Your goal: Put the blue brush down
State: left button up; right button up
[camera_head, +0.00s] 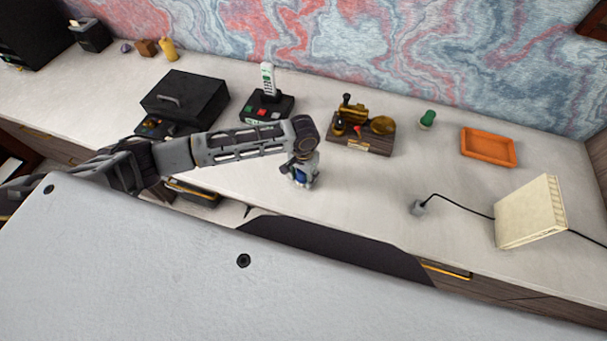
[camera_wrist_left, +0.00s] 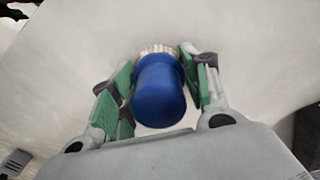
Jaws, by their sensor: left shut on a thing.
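The blue brush (camera_wrist_left: 160,92) has a rounded blue handle and pale bristles, which point away from the wrist camera. My left gripper (camera_wrist_left: 161,80) is shut on it, with the green-padded fingers on either side of the handle. In the head view the left gripper (camera_head: 300,177) is over the desk near its middle, and a bit of the blue brush (camera_head: 299,173) shows between the fingers. I cannot tell whether the bristles touch the desk top. My right gripper is not in view.
The pale desk (camera_head: 365,200) is clear right of the gripper. Behind stand a cordless phone (camera_head: 267,95), a wooden stand with brass parts (camera_head: 362,130), a black box (camera_head: 185,98) and a green object (camera_head: 427,119). An orange tray (camera_head: 488,147) and cream router (camera_head: 530,212) are at right.

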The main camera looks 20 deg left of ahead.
pick_arm(q)
jog(key=o, duration=1)
notch_tip(320, 180, up, 12)
jog(key=shift+r, duration=0.1)
dwell(0.4)
dwell(0.6)
